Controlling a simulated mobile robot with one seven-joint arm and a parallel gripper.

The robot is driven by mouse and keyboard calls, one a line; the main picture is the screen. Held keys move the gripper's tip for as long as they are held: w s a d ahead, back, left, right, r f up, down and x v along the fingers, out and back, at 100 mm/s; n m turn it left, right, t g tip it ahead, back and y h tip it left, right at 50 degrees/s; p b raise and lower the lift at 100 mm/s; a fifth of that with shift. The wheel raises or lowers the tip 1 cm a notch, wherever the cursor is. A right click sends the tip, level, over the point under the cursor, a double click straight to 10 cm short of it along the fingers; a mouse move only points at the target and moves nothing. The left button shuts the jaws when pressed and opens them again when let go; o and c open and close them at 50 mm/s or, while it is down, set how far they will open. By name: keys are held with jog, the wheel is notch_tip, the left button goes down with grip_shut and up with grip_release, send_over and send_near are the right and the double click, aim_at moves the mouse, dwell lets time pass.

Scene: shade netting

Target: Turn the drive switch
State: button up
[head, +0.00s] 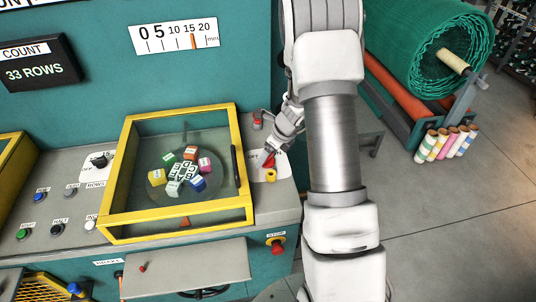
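A red switch handle (266,159) sits on a white label plate (258,174) at the right end of the grey console. It is probably the drive switch, but its lettering is mostly hidden. A small yellow part (271,175) is just below it. My gripper (270,154) reaches down from the upper right and is at the red handle, touching or very close to it. My wrist and the steep view hide the fingertips, so I cannot tell whether they hold the handle.
A yellow-framed clear guard (180,215) over colored labelled blocks stands just left of the switch. A black rotary knob (99,161) and several buttons lie farther left. A red stop button (277,247) is on the front. A green netting roll (425,45) stands right; the floor (450,220) is clear.

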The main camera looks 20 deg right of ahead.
jog(key=c, duration=1)
jog(key=n, duration=0.2)
jog(key=n+g+y, duration=0.1)
jog(key=n, duration=0.1)
jog(key=shift+w+n+y+b, duration=0.1)
jog(key=shift+n+y+b, duration=0.2)
jog(key=shift+n+b, duration=0.1)
jog(key=n+g, duration=0.1)
jog(key=n, duration=0.1)
jog(key=n+b, duration=0.1)
jog(key=n, duration=0.1)
jog(key=shift+n+g+y, duration=0.3)
jog(key=shift+g, duration=0.1)
jog(key=n+g+b, duration=0.1)
jog(key=n, duration=0.3)
jog(key=shift+w+g, duration=0.15)
jog(key=shift+g, duration=0.25)
jog(key=shift+n+g+h+b, duration=0.3)
jog(key=shift+n+g+h, duration=0.3)
jog(key=shift+n, duration=1.6)
jog(key=o, duration=1.3)
